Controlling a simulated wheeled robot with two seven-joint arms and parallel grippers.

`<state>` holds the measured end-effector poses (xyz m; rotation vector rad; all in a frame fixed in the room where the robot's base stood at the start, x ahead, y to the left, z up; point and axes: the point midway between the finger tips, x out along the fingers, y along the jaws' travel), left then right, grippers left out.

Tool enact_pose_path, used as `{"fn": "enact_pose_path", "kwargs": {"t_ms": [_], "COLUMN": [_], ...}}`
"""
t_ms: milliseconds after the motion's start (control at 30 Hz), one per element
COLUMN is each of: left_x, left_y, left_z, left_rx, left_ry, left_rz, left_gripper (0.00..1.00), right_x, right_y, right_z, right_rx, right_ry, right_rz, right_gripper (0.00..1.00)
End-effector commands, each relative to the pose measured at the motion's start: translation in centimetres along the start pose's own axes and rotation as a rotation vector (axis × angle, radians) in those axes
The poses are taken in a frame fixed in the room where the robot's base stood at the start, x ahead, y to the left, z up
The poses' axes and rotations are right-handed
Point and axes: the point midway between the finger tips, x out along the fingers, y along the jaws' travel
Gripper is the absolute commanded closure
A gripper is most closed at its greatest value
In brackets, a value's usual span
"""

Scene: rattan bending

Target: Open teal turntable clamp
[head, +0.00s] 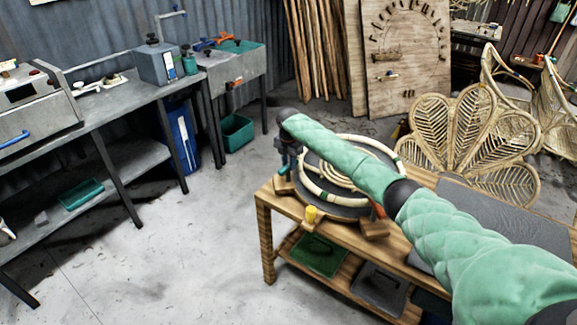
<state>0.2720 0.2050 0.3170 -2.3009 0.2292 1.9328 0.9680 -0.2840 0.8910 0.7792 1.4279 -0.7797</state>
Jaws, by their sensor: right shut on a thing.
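The round dark turntable (345,209) sits on the wooden workbench, with pale rattan rings (325,190) lying on it. The teal clamp (283,171) is at the turntable's left edge, small and partly hidden by my gripper. My right arm reaches in from the right across the turntable and hides part of it. My right gripper (287,160) points down at the left edge and is shut on the teal clamp; the fingers are small and dark here. An orange clamp (378,211) is at the turntable's front right edge. My left gripper is out of view.
A yellow-topped piece (311,214) stands at the workbench's (268,208) front left. A dark mat (480,217) lies on its right part. A rattan petal-backed chair (470,140) stands behind. The grey floor to the left is clear up to the metal benches (110,103).

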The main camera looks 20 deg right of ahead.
Motion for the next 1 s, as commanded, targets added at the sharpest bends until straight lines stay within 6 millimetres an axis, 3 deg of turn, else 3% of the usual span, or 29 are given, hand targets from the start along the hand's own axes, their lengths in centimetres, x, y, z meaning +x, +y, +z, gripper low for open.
{"fn": "enact_pose_path", "kwargs": {"t_ms": [600, 1000], "left_x": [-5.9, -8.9], "left_y": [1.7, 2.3], "left_z": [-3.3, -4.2], "left_rx": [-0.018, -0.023], "left_ry": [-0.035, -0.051], "left_rz": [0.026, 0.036], "left_gripper": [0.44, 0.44], "right_x": [0.1, 0.0], "right_y": [0.0, 0.0], "right_z": [0.1, 0.0], "right_rx": [-0.573, -0.82], "right_ry": [-0.002, -0.001], "right_rz": [0.001, 0.001], "right_gripper": [0.99, 0.99]}}
